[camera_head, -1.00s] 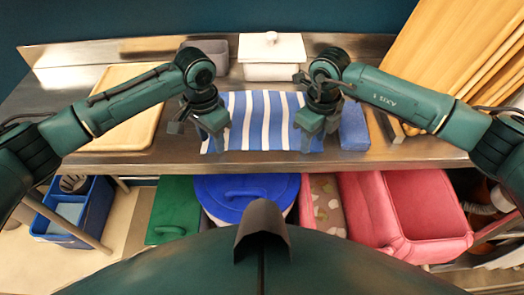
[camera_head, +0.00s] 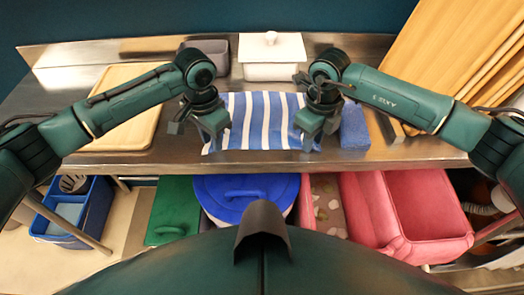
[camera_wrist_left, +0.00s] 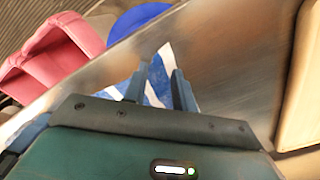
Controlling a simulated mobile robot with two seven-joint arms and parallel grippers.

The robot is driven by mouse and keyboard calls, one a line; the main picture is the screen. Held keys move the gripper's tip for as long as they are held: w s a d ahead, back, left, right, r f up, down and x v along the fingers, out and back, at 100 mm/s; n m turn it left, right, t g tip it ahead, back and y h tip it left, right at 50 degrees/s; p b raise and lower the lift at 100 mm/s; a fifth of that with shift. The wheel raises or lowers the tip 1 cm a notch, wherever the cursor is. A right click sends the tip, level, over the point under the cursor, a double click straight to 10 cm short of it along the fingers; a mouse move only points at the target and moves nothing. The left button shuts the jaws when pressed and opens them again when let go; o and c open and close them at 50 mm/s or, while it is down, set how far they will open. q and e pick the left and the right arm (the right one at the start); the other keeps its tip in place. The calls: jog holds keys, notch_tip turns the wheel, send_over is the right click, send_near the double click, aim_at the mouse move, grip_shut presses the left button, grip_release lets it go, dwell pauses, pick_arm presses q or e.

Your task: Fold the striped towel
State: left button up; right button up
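The blue-and-white striped towel (camera_head: 263,122) lies spread on the metal counter, between my two grippers in the head view. Its stripes run roughly from the far side to the near side. My left gripper (camera_head: 215,138) is over the towel's left edge, near its front corner. In the left wrist view, its fingers (camera_wrist_left: 160,88) stand apart with part of the towel (camera_wrist_left: 157,85) showing between them. My right gripper (camera_head: 309,138) is over the towel's right edge near the front corner. Its fingertips are too small and partly hidden to tell whether they hold cloth.
A blue sponge-like block (camera_head: 354,128) lies right of the towel. A wooden board (camera_head: 118,125) lies at left. A white lidded container (camera_head: 271,58) and a grey bin (camera_head: 213,52) stand behind. Wooden boards (camera_head: 450,50) lean at right. The counter's front edge (camera_head: 270,167) is close.

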pick_arm(q)
jog(key=shift+a+f, duration=0.1)
grip_shut()
pick_arm(e)
jog(key=shift+d+f, duration=0.1)
jog(key=shift+f, duration=0.05)
grip_shut()
